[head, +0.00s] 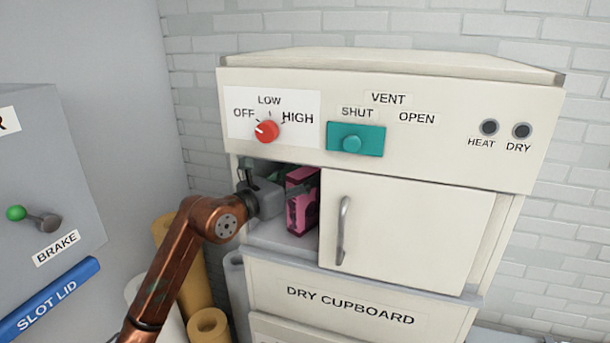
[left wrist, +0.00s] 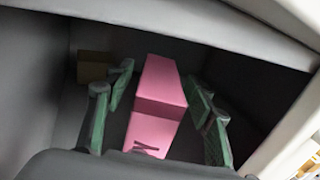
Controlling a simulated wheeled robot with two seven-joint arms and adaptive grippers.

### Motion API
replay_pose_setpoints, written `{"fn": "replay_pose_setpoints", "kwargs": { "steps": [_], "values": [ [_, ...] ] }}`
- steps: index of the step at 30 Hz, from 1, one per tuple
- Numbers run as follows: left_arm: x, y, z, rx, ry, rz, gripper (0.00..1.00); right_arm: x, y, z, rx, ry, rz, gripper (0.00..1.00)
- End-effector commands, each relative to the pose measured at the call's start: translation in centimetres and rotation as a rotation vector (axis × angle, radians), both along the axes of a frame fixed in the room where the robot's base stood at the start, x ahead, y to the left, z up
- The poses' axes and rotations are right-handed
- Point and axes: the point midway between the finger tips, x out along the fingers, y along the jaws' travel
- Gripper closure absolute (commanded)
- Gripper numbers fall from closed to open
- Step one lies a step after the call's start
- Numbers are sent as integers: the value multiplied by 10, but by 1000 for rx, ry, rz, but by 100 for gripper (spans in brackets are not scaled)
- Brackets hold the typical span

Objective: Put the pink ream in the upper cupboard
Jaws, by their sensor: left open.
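The pink ream (head: 302,203) stands inside the upper cupboard (head: 268,237), in the opening left of the cream door (head: 405,222). My left gripper (head: 285,190) reaches into this opening from the left and is open. In the left wrist view, the ream (left wrist: 160,98) lies between the two green-padded fingers of the gripper (left wrist: 160,80), with a finger on each side. Gaps show between the pads and the ream, so they look apart from it. The ream's lower end is partly hidden by the gripper body. My right gripper is not in view.
A small brown block (left wrist: 93,66) sits deeper in the cupboard. The door with its grey handle (head: 342,230) covers the right part of the cupboard. Tan rolls (head: 208,325) stand below left. A grey machine with a brake lever (head: 35,217) is at far left.

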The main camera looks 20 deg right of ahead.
Motion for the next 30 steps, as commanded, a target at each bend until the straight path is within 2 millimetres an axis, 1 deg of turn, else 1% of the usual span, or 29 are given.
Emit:
{"fn": "replay_pose_setpoints", "kwargs": {
  "steps": [7,11,18,21,27,30],
  "values": [
    [0,0,4,0,0,0,51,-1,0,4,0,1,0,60],
    [-9,16,0,1,-4,2,51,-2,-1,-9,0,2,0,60],
    [-37,59,-2,1,-4,3,51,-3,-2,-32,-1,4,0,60],
    [-48,75,-1,1,-3,2,51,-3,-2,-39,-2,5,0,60],
    [-62,95,1,1,-1,1,51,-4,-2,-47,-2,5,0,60],
    [-66,99,2,1,-1,0,51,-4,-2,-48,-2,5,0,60]
  ]
}}
